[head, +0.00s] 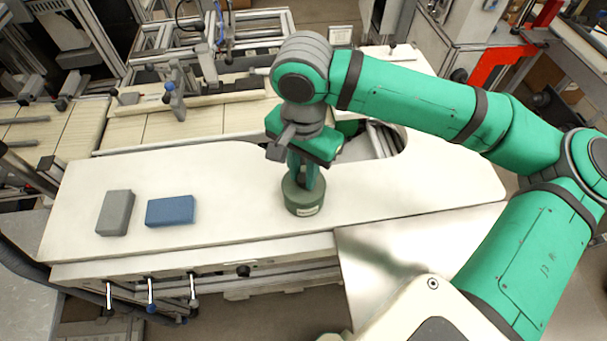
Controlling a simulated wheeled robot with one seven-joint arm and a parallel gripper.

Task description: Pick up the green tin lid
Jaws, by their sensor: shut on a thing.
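A round dark green tin (304,201) with a small pale label on its side stands upright on the white table in the head view. Its lid (291,186) is the green top face, and I cannot make out a seam between lid and tin. My gripper (307,184) points straight down onto the top of it. The fingers are shut on the lid, near its middle, and partly hide it. I cannot tell whether the lid is apart from the tin below.
A grey block (115,213) and a blue block (170,211) lie on the left part of the white table (225,220). The table has an open cutout behind the gripper. A metal sheet (385,258) lies at the front right. The table between the blue block and the tin is clear.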

